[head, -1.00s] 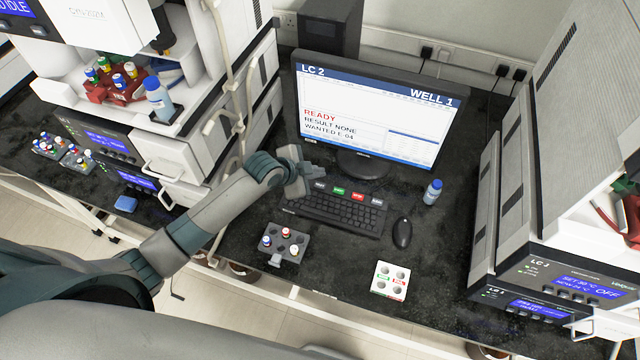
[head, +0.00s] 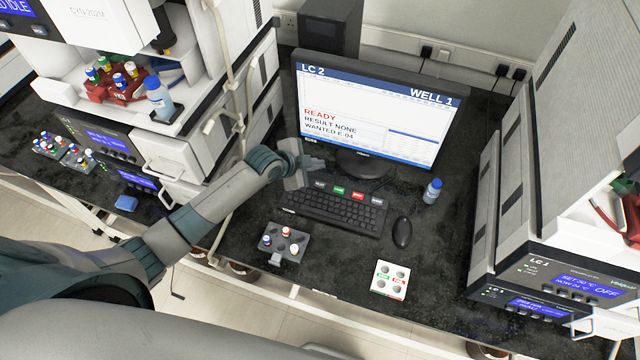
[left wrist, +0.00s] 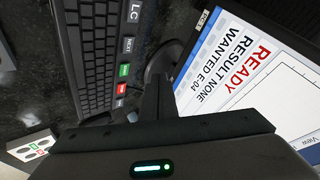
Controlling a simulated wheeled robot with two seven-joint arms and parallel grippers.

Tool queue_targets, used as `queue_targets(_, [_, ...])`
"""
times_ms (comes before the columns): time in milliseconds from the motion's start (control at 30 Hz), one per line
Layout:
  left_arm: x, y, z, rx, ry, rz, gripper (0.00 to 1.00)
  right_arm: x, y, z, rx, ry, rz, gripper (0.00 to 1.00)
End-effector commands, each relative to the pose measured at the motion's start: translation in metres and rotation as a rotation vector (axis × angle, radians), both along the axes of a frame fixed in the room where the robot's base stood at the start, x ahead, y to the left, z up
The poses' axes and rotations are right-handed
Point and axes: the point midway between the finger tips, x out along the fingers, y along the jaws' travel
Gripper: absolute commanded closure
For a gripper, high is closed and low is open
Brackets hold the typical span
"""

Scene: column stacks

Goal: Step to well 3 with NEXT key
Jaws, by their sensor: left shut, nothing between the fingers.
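The monitor (head: 375,112) shows LC 2, WELL 1, READY, RESULT NONE and WANTED E-04. A row of keys lies along the back of the black keyboard (head: 333,212). The grey NEXT key (left wrist: 128,45) reads clearly in the left wrist view, beside a green key (left wrist: 124,69) and a red key (left wrist: 122,88). In the head view the green key (head: 339,190) and red key (head: 358,195) also show. My left gripper (head: 314,163) is shut and empty, above the desk behind the keyboard's left end, in front of the screen. My right gripper is out of view.
A mouse (head: 402,232) and blue-capped bottle (head: 433,191) stand right of the keyboard. A dark vial rack (head: 285,244) and a white tray (head: 389,280) sit in front. Instrument stacks rise at left (head: 225,100) and right (head: 510,150).

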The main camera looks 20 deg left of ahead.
Motion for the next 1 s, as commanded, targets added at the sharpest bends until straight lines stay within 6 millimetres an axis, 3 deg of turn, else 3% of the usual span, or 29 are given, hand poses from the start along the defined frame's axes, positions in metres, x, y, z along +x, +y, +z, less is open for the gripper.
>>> queue_targets(300, [0.0,-0.001,-0.042,-0.001,0.0,0.0,1.0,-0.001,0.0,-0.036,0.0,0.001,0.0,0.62])
queue_targets(500, [0.0,0.0,-0.06,0.0,0.0,0.0,1.0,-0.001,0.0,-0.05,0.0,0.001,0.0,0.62])
queue_targets(1000, [0.0,0.0,-0.071,0.0,0.0,0.0,1.0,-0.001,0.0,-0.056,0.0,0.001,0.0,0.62])
